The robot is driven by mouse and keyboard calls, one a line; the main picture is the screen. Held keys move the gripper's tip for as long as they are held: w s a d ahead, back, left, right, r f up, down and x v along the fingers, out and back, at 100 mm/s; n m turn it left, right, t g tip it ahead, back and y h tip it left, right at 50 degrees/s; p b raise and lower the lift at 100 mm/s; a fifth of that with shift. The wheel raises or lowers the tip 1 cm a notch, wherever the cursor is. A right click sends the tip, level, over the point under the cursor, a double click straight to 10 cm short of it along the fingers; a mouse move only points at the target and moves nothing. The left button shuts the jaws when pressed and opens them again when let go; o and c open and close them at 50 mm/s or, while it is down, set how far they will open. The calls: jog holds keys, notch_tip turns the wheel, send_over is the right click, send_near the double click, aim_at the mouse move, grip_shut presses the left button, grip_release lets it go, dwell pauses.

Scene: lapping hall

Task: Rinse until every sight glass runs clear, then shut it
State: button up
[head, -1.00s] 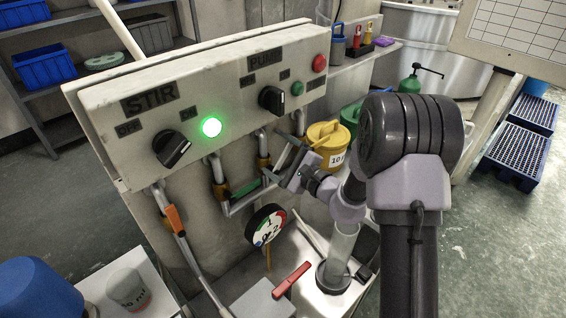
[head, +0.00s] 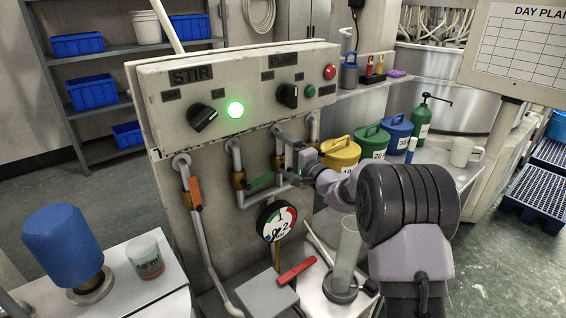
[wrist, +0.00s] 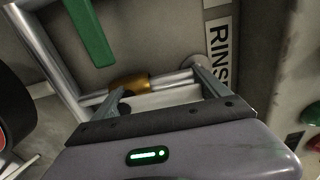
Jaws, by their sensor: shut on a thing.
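My gripper (head: 293,160) is at the pipes below the panel. In the wrist view its fingers (wrist: 160,88) stand either side of a pale bar (wrist: 165,98), apparently a valve lever, beside a brass valve body (wrist: 130,83) and a partly hidden "RINS…" label (wrist: 221,45). A green lever (head: 262,181) is just left of my gripper; it also shows in the wrist view (wrist: 92,35). An orange lever (head: 195,193) hangs on the left pipe. A red lever (head: 297,271) lies low. A clear upright tube (head: 347,250) stands in a dark base; I cannot tell whether it is a sight glass.
The panel (head: 240,65) has STIR (head: 203,117) and PUMP (head: 288,95) knobs and a lit green lamp (head: 235,109). A round gauge (head: 276,221) hangs below. Yellow (head: 340,153), green (head: 374,139) and blue (head: 398,133) lidded containers stand right, close behind my arm.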

dwell(0.6)
jog(key=o, duration=1.9)
jog(key=shift+a, duration=0.1)
jog(key=shift+o, duration=0.2)
jog(key=p+v, duration=0.2)
jog(key=v, duration=1.5)
jog(key=shift+s+p, duration=0.25)
jog(key=shift+p, duration=0.15)
